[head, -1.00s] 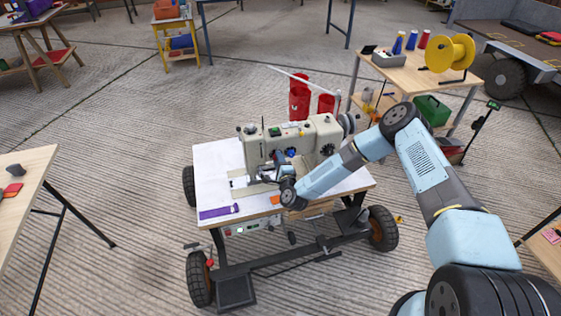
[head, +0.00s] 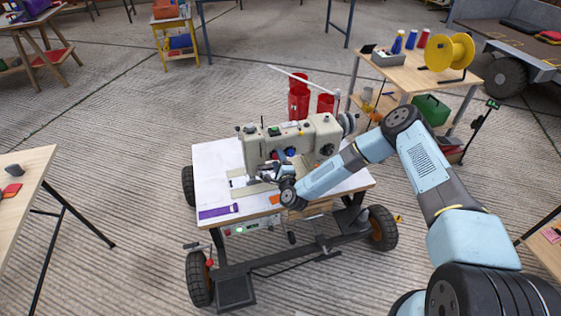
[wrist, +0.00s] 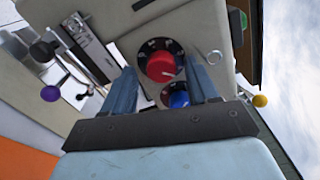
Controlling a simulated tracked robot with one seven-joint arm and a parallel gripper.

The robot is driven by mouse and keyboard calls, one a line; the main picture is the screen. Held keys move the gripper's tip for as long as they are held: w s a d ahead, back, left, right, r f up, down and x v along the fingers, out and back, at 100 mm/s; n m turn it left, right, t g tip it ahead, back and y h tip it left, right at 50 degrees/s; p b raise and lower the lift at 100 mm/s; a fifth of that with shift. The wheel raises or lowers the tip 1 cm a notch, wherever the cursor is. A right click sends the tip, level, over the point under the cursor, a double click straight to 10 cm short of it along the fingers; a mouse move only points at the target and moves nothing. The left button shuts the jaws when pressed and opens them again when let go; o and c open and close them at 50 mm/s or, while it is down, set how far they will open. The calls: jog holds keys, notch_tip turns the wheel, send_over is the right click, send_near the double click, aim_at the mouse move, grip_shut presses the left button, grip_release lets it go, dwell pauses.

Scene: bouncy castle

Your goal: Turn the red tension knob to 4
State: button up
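The red tension knob (wrist: 161,67) sits on a black dial with white marks on the cream sewing machine (head: 318,132). In the wrist view it shows ahead of my gripper (wrist: 166,78), roughly between the two blue fingertips. My gripper is open, with a wide gap between the fingers, and I see no finger pressed on the knob. I cannot read which number the knob points to. A blue knob (wrist: 178,97) on its own dial lies just below the red one.
The machine stands on a white-topped wheeled table (head: 212,165) with a purple strip (head: 217,212) at its front left. In the wrist view a purple ball knob (wrist: 50,93) and metal machine parts are left of the fingers. Red cones (head: 299,98) stand behind.

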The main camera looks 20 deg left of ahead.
jog(key=shift+s, duration=0.1)
jog(key=shift+s+d, duration=0.15)
jog(key=shift+s, duration=0.1)
jog(key=v, duration=1.3)
jog(key=shift+w+d+f, duration=0.1)
